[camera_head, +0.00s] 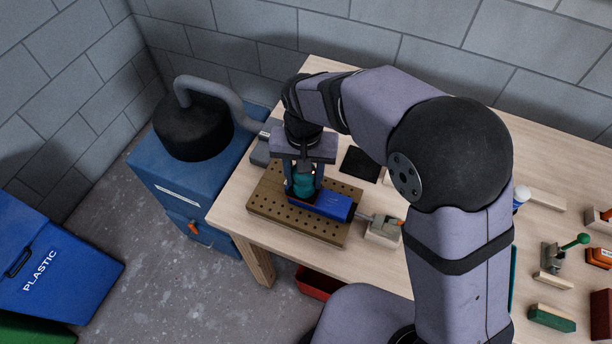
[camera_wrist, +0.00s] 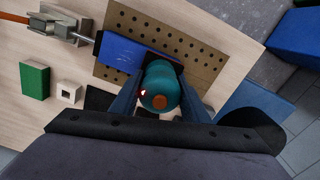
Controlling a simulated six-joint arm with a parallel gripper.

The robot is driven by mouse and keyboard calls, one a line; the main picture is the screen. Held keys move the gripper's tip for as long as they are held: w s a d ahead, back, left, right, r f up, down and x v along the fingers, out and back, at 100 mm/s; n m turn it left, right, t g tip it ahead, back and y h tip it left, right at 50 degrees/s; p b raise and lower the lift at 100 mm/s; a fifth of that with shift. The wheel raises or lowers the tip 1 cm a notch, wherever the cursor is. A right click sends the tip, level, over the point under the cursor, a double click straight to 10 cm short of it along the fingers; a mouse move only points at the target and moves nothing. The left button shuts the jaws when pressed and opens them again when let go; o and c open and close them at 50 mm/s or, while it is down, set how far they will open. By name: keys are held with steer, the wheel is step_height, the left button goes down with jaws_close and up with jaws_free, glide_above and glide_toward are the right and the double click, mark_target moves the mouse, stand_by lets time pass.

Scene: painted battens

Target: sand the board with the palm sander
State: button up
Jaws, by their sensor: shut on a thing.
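The palm sander (camera_head: 303,186) has a rounded teal body. In the wrist view the sander (camera_wrist: 158,82) shows an orange spot on top and a dark base. My gripper (camera_head: 303,178) is shut on the sander, with one finger on each side. The board (camera_head: 333,206) is bright blue and lies flat on a perforated brown plate (camera_head: 270,200). The sander is over the board's left end in the head view and hides that part. I cannot tell whether its base touches the board. In the wrist view the board (camera_wrist: 122,52) points toward a metal clamp (camera_wrist: 62,27).
The clamp (camera_head: 382,230) stands at the plate's right edge. A black square (camera_head: 360,165) lies behind the plate. A blue cabinet (camera_head: 170,190) with a black drum and grey hose stands left of the table. Blocks and tools lie to the right. My arm hides the table's middle.

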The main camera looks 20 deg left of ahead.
steer(key=shift+d+r, duration=0.1)
steer(key=shift+d, duration=4.65)
step_height(320, 180, up, 3)
steer(key=shift+a+f+p, duration=0.1)
steer(key=shift+a+p, duration=0.05)
steer(key=shift+p, duration=0.85)
step_height(320, 180, up, 5)
steer(key=p, duration=0.4)
steer(key=shift+p, duration=0.4)
steer(key=shift+w, duration=0.15)
